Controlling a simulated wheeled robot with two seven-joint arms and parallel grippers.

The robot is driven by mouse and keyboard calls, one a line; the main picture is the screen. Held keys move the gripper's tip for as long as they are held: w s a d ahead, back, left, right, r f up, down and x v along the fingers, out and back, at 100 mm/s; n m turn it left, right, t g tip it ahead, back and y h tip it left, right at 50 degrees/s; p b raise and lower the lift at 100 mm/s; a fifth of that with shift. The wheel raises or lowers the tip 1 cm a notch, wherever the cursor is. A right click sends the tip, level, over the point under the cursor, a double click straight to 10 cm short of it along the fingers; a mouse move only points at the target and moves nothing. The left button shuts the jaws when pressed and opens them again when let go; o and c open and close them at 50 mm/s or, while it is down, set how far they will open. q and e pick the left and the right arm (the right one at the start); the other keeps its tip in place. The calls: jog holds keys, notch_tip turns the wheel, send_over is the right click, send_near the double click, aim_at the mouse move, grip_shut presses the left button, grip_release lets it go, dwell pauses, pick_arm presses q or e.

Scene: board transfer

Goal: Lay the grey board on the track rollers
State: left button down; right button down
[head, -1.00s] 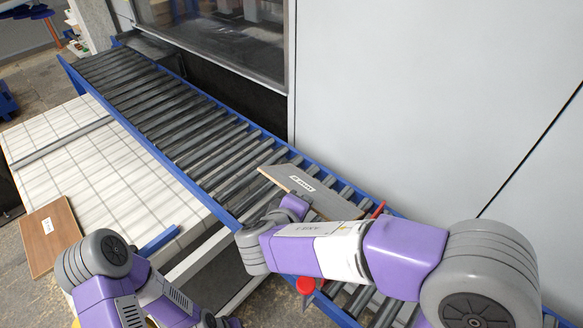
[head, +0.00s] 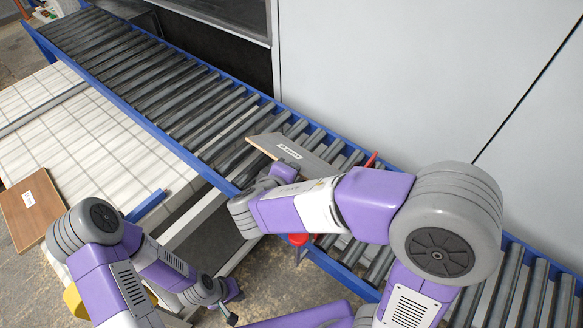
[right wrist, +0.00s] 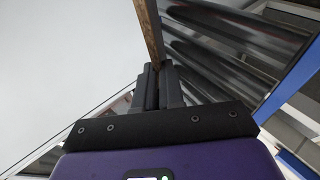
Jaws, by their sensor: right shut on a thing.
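The grey board (head: 313,160), with a white label on top, is over the track rollers (head: 210,115) in the middle of the head view. My right arm hides part of it, and I cannot tell whether it touches the rollers. My right gripper (right wrist: 158,90) is shut on the board, which shows nearly edge-on with a brown edge in the right wrist view (right wrist: 149,35). In the head view the right fingers are hidden. My left gripper (head: 232,308) is low in the head view, in front of the track and away from the board; its finger gap is unclear.
A blue rail (head: 150,135) edges the track. A red knob (head: 298,240) is at its near side. A pale wall (head: 400,70) stands behind.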

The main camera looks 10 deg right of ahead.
jog(key=shift+f+b, duration=0.45)
jog(key=shift+b, duration=0.05)
dwell(0.6)
jog(key=c, duration=1.2)
grip_release()
jog(key=shift+o, duration=0.4)
jog(key=shift+r, duration=0.1)
jog(key=shift+r+g+y+p, duration=0.25)
jog(key=shift+g+y+p, duration=0.25)
jog(key=shift+p, duration=0.75)
jog(key=g+y+p, duration=0.1)
jog(key=g+p, duration=0.1)
jog(key=p, duration=0.1)
jog(key=g+y+p, duration=0.1)
jog(key=p, duration=0.3)
jog(key=shift+s+a+g, duration=0.15)
jog(key=shift+s+g, duration=0.05)
jog(key=shift+g, duration=0.2)
